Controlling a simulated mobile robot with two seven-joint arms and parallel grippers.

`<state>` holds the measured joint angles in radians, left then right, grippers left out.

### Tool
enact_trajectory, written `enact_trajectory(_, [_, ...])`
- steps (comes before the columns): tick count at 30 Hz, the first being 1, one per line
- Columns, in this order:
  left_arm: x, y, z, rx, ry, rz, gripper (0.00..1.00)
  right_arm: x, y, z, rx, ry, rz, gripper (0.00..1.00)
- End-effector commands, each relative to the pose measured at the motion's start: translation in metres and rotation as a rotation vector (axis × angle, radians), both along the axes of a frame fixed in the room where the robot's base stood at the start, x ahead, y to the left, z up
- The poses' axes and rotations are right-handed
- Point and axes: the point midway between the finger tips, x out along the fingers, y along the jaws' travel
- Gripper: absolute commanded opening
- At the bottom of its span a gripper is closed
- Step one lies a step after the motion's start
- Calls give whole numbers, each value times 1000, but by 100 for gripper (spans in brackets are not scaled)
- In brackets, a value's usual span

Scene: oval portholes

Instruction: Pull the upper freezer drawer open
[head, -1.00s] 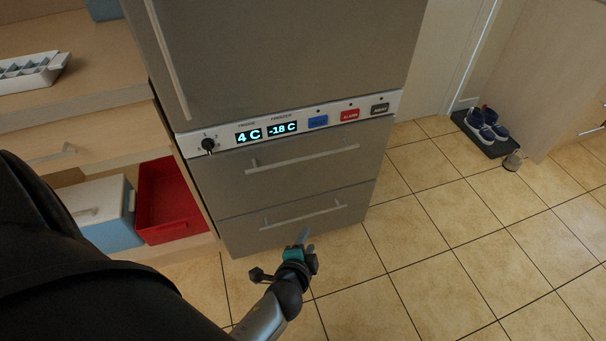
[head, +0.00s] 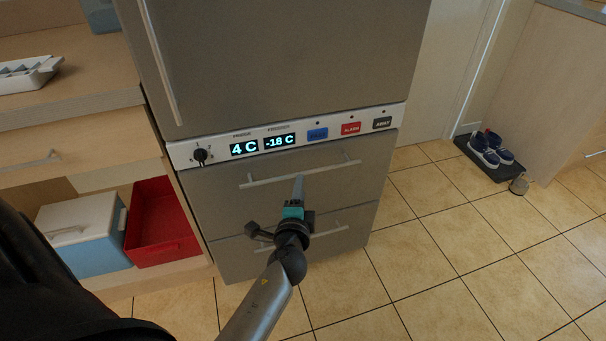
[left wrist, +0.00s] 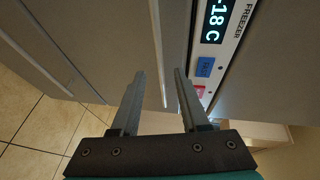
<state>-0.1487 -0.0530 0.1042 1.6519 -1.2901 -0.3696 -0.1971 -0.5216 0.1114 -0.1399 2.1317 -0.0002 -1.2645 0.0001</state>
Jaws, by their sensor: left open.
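The upper freezer drawer (head: 218,200) is a grey metal front just below the control panel, shut flush. Its long horizontal bar handle (head: 335,167) also shows in the left wrist view (left wrist: 157,50), where it runs up the picture. My left gripper (head: 298,180) is open in front of this drawer, with its fingertips close to the handle's middle. In the left wrist view, the handle lines up with the gap between the two fingers (left wrist: 159,74). I cannot tell whether the fingertips reach past it. My right gripper is not in view.
The lower drawer's handle (head: 330,234) is partly behind my left gripper. The control panel (head: 290,135) is above. A red bin (head: 160,225) and a blue-and-white cooler (head: 85,232) sit in the left shelf. Shoes (head: 490,148) lie on a dark mat.

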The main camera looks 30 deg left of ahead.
Motion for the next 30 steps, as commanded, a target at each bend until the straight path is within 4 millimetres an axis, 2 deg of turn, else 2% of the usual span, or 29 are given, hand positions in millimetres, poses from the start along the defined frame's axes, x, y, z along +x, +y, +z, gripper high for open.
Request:
enact_trajectory(6, [35, 17, -8, 1, -2, 0, 45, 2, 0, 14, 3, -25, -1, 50])
enact_trajectory(12, [57, 29, -13, 0, -1, 0, 45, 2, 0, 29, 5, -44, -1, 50])
enact_trajectory(18, [67, 34, -14, -1, 0, 1, 45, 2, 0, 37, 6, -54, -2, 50])
enact_trajectory(27, [68, 35, -14, -1, 0, 0, 45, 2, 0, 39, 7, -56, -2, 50])
enact_trajectory(30, [68, 34, -14, -1, 0, 0, 34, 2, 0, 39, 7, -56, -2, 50])
